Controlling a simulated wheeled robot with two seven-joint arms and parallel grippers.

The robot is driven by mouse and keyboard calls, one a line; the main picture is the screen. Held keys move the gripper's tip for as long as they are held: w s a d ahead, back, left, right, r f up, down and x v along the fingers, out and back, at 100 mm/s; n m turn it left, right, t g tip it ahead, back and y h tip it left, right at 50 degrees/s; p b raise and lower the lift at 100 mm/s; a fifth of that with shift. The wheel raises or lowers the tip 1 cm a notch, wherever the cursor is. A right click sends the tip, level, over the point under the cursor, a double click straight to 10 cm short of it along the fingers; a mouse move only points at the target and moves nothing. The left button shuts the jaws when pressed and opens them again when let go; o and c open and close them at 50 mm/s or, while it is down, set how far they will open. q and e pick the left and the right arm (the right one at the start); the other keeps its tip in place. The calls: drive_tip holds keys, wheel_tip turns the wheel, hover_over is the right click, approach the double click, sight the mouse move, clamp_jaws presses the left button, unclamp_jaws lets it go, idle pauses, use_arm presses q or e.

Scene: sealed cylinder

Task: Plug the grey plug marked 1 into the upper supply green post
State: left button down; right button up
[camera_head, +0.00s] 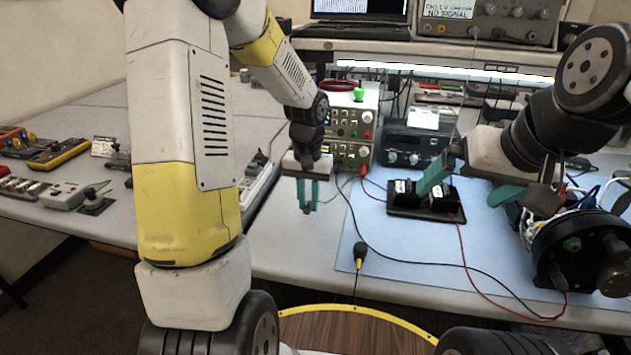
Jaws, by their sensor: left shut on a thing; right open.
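My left gripper (308,200) hangs fingers down over the grey bench, left of and in front of the stacked power supplies. It is shut on a small grey plug (307,209), mostly hidden between the green fingers; its mark cannot be read. The upper supply (345,121) stands on the lower supply (350,154), with lit displays and small posts on the right of their fronts. The green post is too small to make out surely. My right gripper (470,185) is open, its green fingers spread near a black holder (398,211) with white-labelled blocks.
A black lead crosses the blue mat (400,240), and a red lead runs to the round black device (585,245) at right. Meters and small boxes crowd the left bench.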

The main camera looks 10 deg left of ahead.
use_arm(q)
drive_tip(key=s+d, duration=0.1)
drive_tip(key=s, duration=0.2)
drive_tip(key=s+d, duration=0.1)
drive_tip(key=s, duration=0.2)
drive_tip(key=s+d+r, duration=0.1)
drive_tip(key=s, duration=0.1)
drive_tip(key=shift+s+d, duration=0.15)
drive_tip(key=shift+s, duration=0.25)
